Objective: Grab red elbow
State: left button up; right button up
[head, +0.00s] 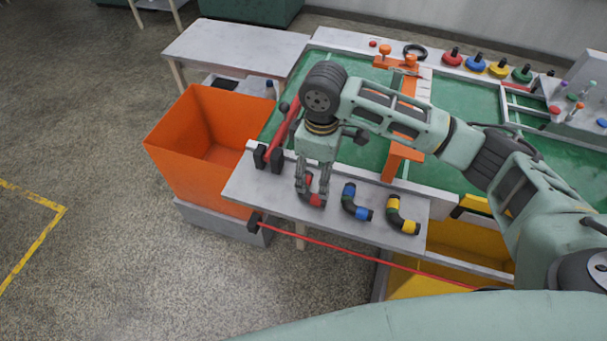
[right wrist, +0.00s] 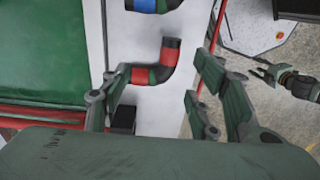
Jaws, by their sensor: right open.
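The red elbow (head: 316,200), a short bent hose piece with a red band and dark ends, lies on the pale shelf (head: 262,190). My right gripper (head: 312,199) points down over it, its fingers partly hiding it. In the right wrist view, the red elbow (right wrist: 170,57) lies between the spread fingers of my right gripper (right wrist: 160,78), which is open. I cannot tell whether the fingers touch it. What looks like my left gripper (right wrist: 266,70) shows small at the right of that view, apart from the elbow; its jaws are unclear.
A blue-banded elbow (head: 350,200) and a yellow-banded elbow (head: 402,214) lie to the right on the shelf. A black clip (head: 268,158) holding a red hose stands just left of my gripper. An orange bin (head: 180,160) stands left; a red hose (head: 340,247) hangs below the shelf.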

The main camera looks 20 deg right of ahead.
aim_at(309, 198)
jog(key=shift+s+f, duration=0.1)
jog(key=shift+f, duration=0.35)
jog(key=f, duration=0.2)
jog(key=s+f, duration=0.1)
jog(key=f, duration=0.1)
jog(key=shift+s+d+p, duration=0.1)
jog(key=shift+s+p, duration=0.05)
jog(key=shift+p, duration=0.2)
notch_tip(309, 198, down, 2)
jog(key=shift+f, duration=0.15)
jog(key=c, duration=1.3)
pick_arm(q)
jog(key=shift+g, duration=0.3)
jog(key=s, duration=0.4)
jog(key=shift+a+r, duration=0.1)
jog(key=shift+r, duration=0.15)
pick_arm(e)
grip_shut()
